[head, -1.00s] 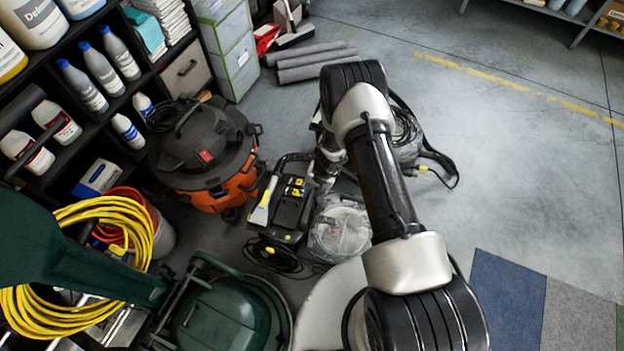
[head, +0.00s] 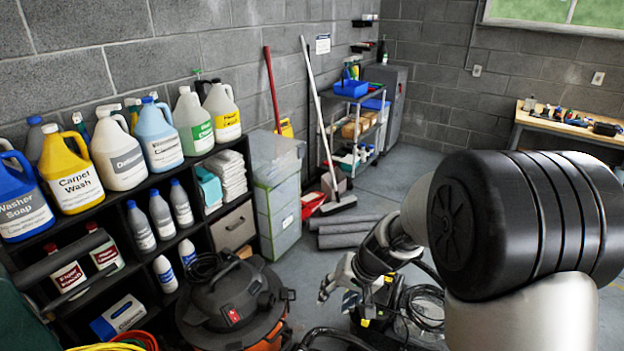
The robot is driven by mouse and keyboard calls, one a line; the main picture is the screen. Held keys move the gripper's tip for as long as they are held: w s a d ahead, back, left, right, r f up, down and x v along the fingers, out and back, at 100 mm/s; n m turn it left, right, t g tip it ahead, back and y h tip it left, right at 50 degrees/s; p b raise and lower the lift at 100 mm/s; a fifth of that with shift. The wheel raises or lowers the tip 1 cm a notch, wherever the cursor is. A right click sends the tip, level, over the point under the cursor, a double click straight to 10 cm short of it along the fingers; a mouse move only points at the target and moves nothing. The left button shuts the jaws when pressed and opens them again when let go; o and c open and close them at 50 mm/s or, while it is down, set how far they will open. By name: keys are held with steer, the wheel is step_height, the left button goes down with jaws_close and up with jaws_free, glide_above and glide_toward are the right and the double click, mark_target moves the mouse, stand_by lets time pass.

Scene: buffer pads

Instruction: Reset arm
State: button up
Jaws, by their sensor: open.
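My arm fills the right of the head view, with a large black ribbed joint in front. It bends away to the left behind that joint, and its far end angles down. My gripper (head: 326,289) shows small at that end, left of the pressure-washer-like machine (head: 385,300) in the picture. The gripper is open, with nothing seen between its fingers. The big joint hides part of the floor and the back right.
A black shelf (head: 150,185) with several bottles stands at left. An orange and black shop vacuum (head: 235,300) sits before it. A cart (head: 355,130) and a workbench (head: 570,125) stand at the back.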

steer(key=s+d+r+n+t+h, duration=0.1)
steer(key=s+d+r, duration=0.1)
steer(key=s+r, duration=0.65)
steer(key=s+d+r+n+h, duration=0.1)
steer(key=s+d+r, duration=0.1)
steer(key=s+r, duration=0.65)
steer(key=s+d+h, duration=0.1)
steer(key=s+d, duration=0.3)
steer(key=s, duration=0.6)
steer(key=shift+r+t+h, duration=0.4)
steer(key=shift+r, duration=0.05)
steer(key=shift+s+d, duration=0.1)
